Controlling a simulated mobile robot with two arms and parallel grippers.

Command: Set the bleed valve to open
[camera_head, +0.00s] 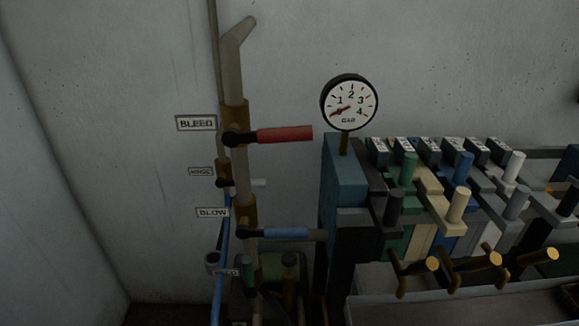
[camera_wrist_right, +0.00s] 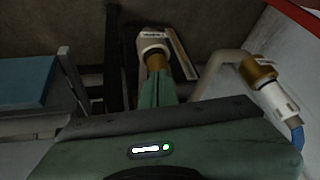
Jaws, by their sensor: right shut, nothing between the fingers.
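The bleed valve's red lever (camera_head: 284,134) points right, level and across the near-vertical pipe (camera_head: 240,170), in the head view. Its dark hub (camera_head: 238,139) sits on a brass body just right of the BLEED label (camera_head: 196,123). No gripper touches the lever in the head view. In the right wrist view my right gripper (camera_wrist_right: 155,82) is shut and empty, with green fingers in front of a brass fitting with a white tagged cap (camera_wrist_right: 154,42). I cannot tell whether it touches that fitting. My left gripper is not in view.
A pressure gauge (camera_head: 349,103) stands right of the red lever, above a blue block (camera_head: 344,170). A manifold with several upright handles fills the right.

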